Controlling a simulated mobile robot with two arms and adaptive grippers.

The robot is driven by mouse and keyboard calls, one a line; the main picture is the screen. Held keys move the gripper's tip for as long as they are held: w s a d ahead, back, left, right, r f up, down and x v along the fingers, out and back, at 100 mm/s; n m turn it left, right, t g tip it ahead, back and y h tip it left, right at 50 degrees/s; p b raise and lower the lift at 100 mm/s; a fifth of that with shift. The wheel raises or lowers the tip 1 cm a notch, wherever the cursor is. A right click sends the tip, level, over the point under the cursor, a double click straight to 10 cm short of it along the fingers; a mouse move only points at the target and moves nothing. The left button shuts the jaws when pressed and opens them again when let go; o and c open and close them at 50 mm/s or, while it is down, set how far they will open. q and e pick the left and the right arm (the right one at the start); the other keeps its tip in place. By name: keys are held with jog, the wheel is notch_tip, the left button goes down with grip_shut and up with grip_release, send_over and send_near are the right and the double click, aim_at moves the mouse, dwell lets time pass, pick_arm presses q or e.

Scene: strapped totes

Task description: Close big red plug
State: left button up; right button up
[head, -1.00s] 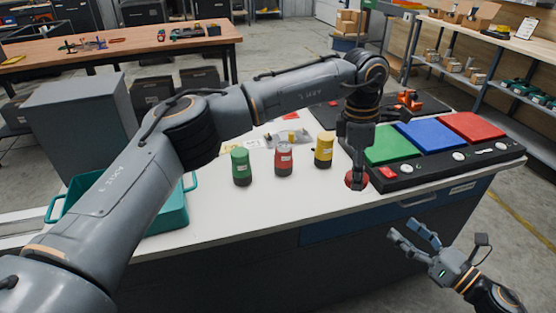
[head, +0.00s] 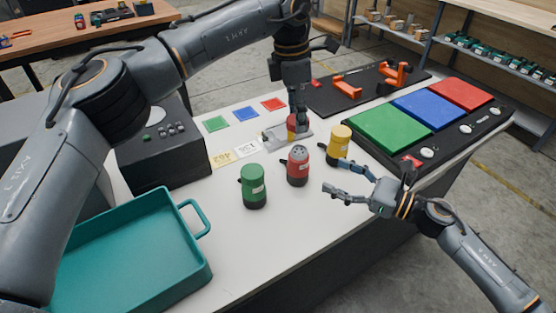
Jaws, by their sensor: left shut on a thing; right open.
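The big red plug (head: 297,168) stands upright on the white table, its grey top with small dark holes exposed. My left gripper (head: 297,116) is shut on a red round piece (head: 292,124), behind the red plug and apart from it. The piece is partly hidden by the fingers, and a bit of yellow shows beside it. It is over or on a clear-grey flat tray (head: 272,136); I cannot tell if they touch. My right gripper (head: 333,178) is open and empty, to the right of the red plug, in front of the yellow plug (head: 339,142).
A green plug (head: 253,186) stands left of the red one. A teal tote (head: 140,272) is at the front left. A black panel with green, blue and red plates (head: 391,129) is at the right. Colored squares (head: 245,114) and a black control box (head: 165,159) are behind.

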pick_arm(q)
jog(key=shift+s+d+r, duration=0.15)
jog(key=shift+s+d, duration=0.15)
jog(key=shift+d, duration=0.35)
pick_arm(e)
jog(key=shift+s+d, duration=0.25)
jog(key=shift+d, duration=0.3)
pick_arm(q)
jog(key=shift+w+a, duration=0.1)
jog(key=shift+a, duration=0.05)
pick_arm(e)
jog(key=shift+w+a, duration=0.1)
jog(key=shift+a, duration=0.1)
pick_arm(q)
jog(key=shift+a, duration=0.1)
pick_arm(e)
jog(key=x, duration=1.2)
grip_shut()
pick_arm(q)
send_over(298, 149)
jog(key=shift+f, duration=2.5)
